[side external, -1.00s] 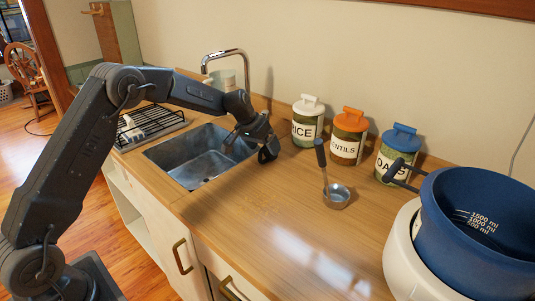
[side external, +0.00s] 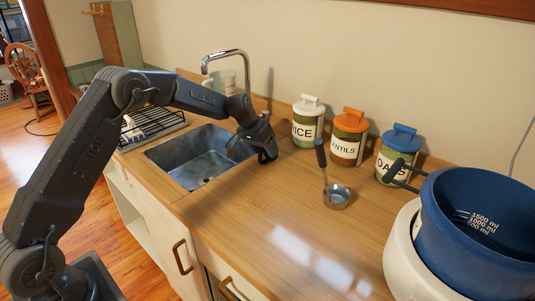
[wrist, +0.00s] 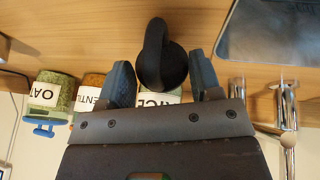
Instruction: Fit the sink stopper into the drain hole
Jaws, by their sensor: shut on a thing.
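The sink stopper (wrist: 161,58), black with a looped handle, is between the two fingers of my gripper (wrist: 162,78) in the wrist view. My gripper is shut on it. In the side view my gripper (side external: 265,150) is low over the counter, just right of the sink, and the dark stopper is hard to tell from the fingers there. The metal sink basin (side external: 185,160) is set into the counter to the left; its corner also shows in the wrist view (wrist: 275,35). I cannot clearly make out the drain hole inside the basin.
Rice (side external: 307,122), lentils (side external: 348,137) and oats (side external: 397,153) jars stand along the wall. A ladle (side external: 336,195) is right of my gripper. A curved faucet (side external: 228,53) rises behind the sink, and a dish rack (side external: 150,124) is left of it.

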